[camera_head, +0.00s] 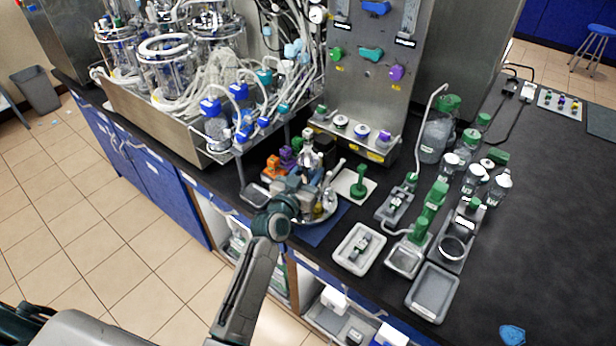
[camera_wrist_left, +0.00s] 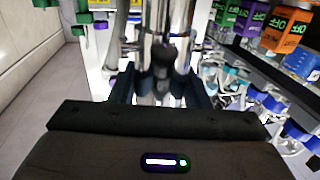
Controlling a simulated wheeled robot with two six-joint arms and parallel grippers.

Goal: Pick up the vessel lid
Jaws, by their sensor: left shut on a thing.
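The vessel lid (camera_head: 308,143), a silvery metal piece with upright fittings, is at the front edge of the bench in the head view. My left gripper (camera_head: 303,180) is around its metal fittings and hides much of it. In the left wrist view the two dark fingers (camera_wrist_left: 163,88) are shut on a shiny upright metal part of the lid (camera_wrist_left: 160,45). A round metal dish (camera_head: 322,216) shows below the gripper. Whether the lid touches the dish is hidden. My right gripper is not in view.
Orange and purple blocks (camera_head: 273,167) stand close left of the gripper. A pale tray with a green-handled tool (camera_head: 345,190) is close right. Several bottles (camera_head: 438,140) and grey trays (camera_head: 432,292) stand further right. A metal panel (camera_head: 375,75) rises behind. The right-hand bench is mostly clear.

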